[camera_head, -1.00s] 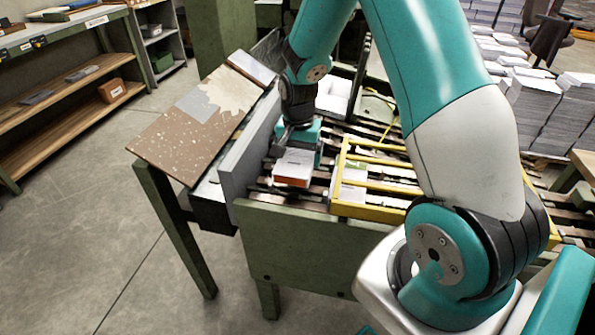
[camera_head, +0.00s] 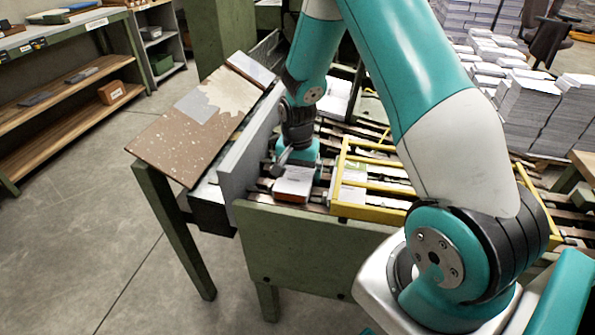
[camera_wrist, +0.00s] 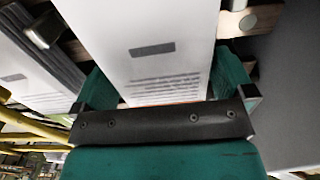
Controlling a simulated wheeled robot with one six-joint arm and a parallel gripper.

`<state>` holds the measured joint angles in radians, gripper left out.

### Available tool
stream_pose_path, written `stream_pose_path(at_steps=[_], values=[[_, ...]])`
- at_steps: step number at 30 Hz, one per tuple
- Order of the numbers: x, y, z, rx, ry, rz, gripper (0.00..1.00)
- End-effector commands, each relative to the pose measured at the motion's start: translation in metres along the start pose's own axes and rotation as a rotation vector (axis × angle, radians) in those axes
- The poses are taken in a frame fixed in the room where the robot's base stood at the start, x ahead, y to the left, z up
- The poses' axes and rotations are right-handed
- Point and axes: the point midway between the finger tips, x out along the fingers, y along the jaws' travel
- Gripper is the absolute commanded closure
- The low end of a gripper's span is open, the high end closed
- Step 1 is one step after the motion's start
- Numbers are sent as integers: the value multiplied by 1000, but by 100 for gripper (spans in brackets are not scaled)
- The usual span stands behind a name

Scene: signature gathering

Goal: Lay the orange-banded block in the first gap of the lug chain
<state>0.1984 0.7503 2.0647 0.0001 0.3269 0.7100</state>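The orange-banded block (camera_head: 292,188), a white printed stack with an orange strip low on its near edge, is at the near left end of the lug chain (camera_head: 319,196). My gripper (camera_head: 295,166) is behind it. In the wrist view the block (camera_wrist: 150,45) lies between the two teal fingers of my gripper (camera_wrist: 165,85), which look closed against its sides. An orange sliver shows at the palm bar. Chain parts show on both sides of the block. Its underside is hidden, so I cannot tell whether it touches the chain.
A yellow guard frame (camera_head: 372,211) stands just right of the block, with white stacks under it. A grey upright plate (camera_head: 240,150) is close on the left. A green panel (camera_head: 300,245) closes the near side. A brown slanted board (camera_head: 190,135) lies further left.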

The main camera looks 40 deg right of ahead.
Motion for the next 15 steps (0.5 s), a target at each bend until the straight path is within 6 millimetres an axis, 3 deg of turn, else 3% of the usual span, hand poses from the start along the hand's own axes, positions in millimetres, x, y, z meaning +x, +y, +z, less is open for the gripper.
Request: stream_pose_path(at_steps=[5, 15], values=[[-11, -1, -1, 0, 3, -3, 0], [-83, -1, -1, 0, 5, -4, 0]])
